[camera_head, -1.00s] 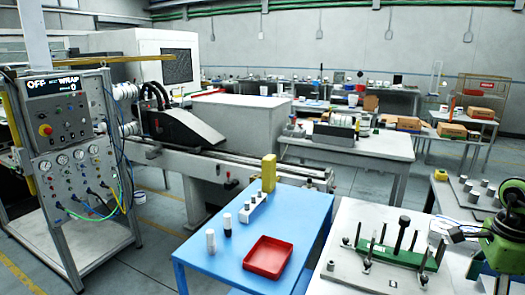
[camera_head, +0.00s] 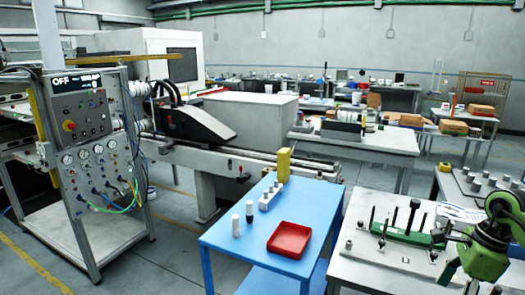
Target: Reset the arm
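Neither of my arms nor my grippers shows in the head view. A blue table (camera_head: 245,242) stands in the lower middle. On it lie a red tray (camera_head: 290,240), a small white bottle (camera_head: 236,225), a dark bottle with a white top (camera_head: 249,211) and a white rack (camera_head: 267,200) holding small vials. A yellow block (camera_head: 284,165) stands behind the rack.
A control panel (camera_head: 82,110) on a metal frame stands at left. At right, a workbench (camera_head: 370,270) carries a green fixture (camera_head: 408,233) with dark pins and a green machine (camera_head: 487,248). Grey floor (camera_head: 175,260) is clear between panel and blue table.

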